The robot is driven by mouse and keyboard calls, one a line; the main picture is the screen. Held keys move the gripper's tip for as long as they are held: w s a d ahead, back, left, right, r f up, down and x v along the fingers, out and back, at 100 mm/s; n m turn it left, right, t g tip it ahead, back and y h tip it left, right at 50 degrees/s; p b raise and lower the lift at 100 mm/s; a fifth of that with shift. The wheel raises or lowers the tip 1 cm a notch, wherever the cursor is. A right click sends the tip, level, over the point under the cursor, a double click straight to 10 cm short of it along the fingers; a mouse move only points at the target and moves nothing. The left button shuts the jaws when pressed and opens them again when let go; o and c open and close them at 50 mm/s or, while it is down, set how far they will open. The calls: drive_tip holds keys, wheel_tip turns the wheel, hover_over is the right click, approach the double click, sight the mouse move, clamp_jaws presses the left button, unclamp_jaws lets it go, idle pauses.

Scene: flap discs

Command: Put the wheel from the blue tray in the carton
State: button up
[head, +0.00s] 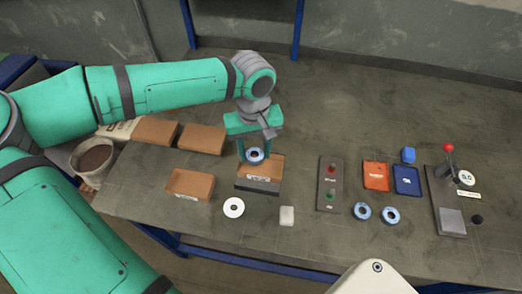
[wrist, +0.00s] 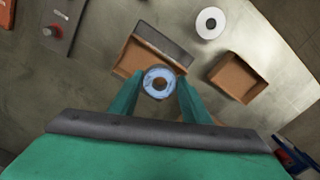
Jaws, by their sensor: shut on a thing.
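My gripper (head: 254,150) is shut on a blue-rimmed wheel (head: 256,155) with a dark centre hole. In the wrist view the wheel (wrist: 148,82) sits between the two green fingertips (wrist: 159,84). The wheel is held over the back part of an open brown carton (head: 274,165) with a dark grey front and a label. That carton also shows behind the wheel in the wrist view (wrist: 136,54). A second open carton (head: 190,184) lies to its left. The blue tray (head: 407,180) on the right looks empty apart from a small label.
Two blue wheels (head: 362,211) (head: 390,215) lie in front. A white disc (head: 233,207), a pale block (head: 287,216), a button panel (head: 330,184) and a red-knobbed lever (head: 448,148) stand around.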

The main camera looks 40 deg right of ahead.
drive_tip(key=m, duration=0.1)
drive_tip(key=d+m, duration=0.1)
drive_tip(key=m, duration=0.1)
drive_tip(key=shift+s+d+f, duration=0.2)
drive_tip(key=shift+s+f, duration=0.05)
drive_tip(key=shift+f, duration=0.05)
drive_tip(key=shift+d+f+m, duration=0.2)
drive_tip(key=shift+f+m, duration=0.05)
drive_tip(key=shift+m, duration=0.55)
hover_over(262, 169)
drive_tip(key=shift+w+a+f, duration=0.1)
drive_tip(key=shift+f, duration=2.15)
drive_tip(key=shift+a, duration=0.1)
drive_tip(key=shift+f, duration=0.15)
drive_tip(key=shift+f, duration=0.4)
drive_tip(key=shift+f, duration=0.1)
